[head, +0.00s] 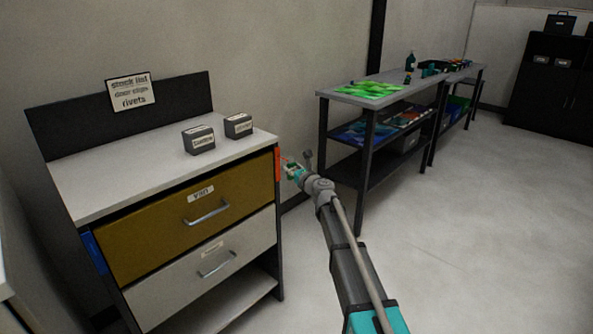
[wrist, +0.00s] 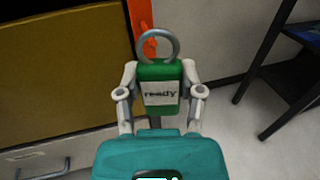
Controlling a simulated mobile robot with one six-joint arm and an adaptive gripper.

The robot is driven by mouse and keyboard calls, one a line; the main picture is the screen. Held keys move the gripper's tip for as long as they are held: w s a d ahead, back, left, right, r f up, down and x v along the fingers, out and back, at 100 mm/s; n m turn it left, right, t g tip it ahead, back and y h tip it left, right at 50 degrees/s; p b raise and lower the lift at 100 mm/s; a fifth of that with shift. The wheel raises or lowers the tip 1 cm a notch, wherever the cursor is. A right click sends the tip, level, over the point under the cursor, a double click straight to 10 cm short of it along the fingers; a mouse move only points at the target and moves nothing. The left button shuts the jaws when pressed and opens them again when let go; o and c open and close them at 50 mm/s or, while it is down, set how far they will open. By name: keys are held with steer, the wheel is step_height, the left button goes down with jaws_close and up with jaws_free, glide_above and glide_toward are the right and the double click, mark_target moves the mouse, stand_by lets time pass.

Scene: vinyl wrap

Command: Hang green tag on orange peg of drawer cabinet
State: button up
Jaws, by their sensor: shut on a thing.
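My gripper (wrist: 160,98) is shut on the green tag (wrist: 173,70), which has a white label reading "ready" and a grey metal ring (wrist: 175,48) at its top. The orange peg (wrist: 149,46) shows just beyond the ring in the wrist view, on an orange plate (wrist: 140,15) on the cabinet's side edge. I cannot tell whether the peg passes through the ring. In the head view my gripper (head: 291,170) is beside the drawer cabinet (head: 130,185), close to the orange plate (head: 278,164). The tag is small there and partly hidden by the gripper.
Two small labelled boxes (head: 199,140) (head: 238,126) stand on the cabinet top, with a sign (head: 131,91) behind. A grey workbench (head: 350,99) with green sheets (head: 369,89) stands at the back right. The floor (head: 480,210) to the right is clear.

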steer(key=shift+w+a, duration=0.7)
steer(key=shift+a, duration=0.2)
steer(key=shift+w+a+f+b, duration=0.35)
steer(key=shift+a+f+b, duration=0.1)
steer(key=shift+f, duration=0.05)
steer(key=o, duration=1.2)
steer(key=shift+c, duration=0.2)
steer(key=shift+s, duration=0.1)
steer(key=v, duration=1.1)
steer(key=shift+s+d, duration=0.3)
